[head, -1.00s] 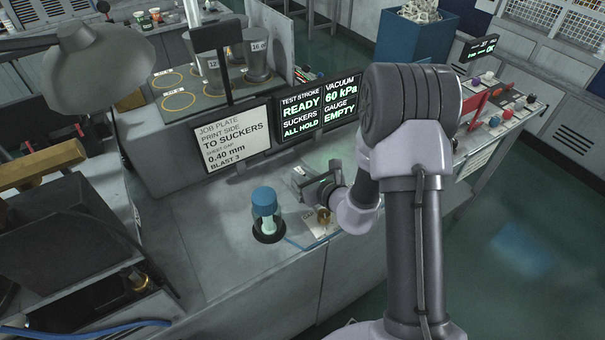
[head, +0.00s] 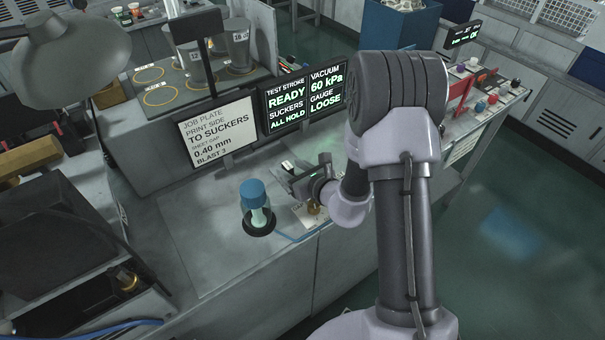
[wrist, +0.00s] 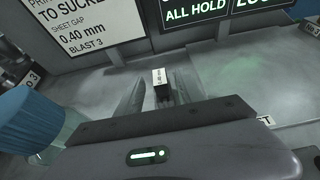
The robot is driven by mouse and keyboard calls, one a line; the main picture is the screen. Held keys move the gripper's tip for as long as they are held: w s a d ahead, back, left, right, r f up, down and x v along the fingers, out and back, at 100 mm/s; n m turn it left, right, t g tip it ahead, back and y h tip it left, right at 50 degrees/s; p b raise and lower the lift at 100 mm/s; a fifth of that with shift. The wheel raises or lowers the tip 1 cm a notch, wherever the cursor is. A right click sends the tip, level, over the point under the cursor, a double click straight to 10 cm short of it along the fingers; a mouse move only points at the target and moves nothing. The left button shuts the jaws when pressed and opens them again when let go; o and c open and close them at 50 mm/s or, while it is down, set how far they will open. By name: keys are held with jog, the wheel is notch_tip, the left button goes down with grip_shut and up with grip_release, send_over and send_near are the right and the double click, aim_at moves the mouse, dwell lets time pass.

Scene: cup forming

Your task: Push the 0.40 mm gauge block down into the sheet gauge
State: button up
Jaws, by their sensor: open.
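The gauge block (wrist: 161,76) is small, with a white top and dark printing that reads about 0.40 mm. It stands between the two fingers of my gripper in the wrist view. My gripper (head: 292,175) is low over the bench in front of the screens, with its fingers apart and dark gaps beside the block. A small pale piece (head: 287,166) at the fingertips in the head view looks like the block. The sheet gauge itself is hard to make out under the block and my gripper. The gauge screen (head: 327,90) reads LOOSE.
A blue-capped cylinder (head: 253,190) stands in a black ring left of my gripper; it also shows in the wrist view (wrist: 35,115). The job plate sign (head: 217,130) stands behind. Bench space at front left is clear.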

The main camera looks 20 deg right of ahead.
jog(key=v, duration=1)
jog(key=shift+s+d+r+p, duration=0.2)
jog(key=shift+s+p, duration=0.1)
jog(key=shift+p, duration=0.1)
jog(key=p+v, duration=0.5)
jog(key=p, duration=0.5)
jog(key=shift+s, duration=0.4)
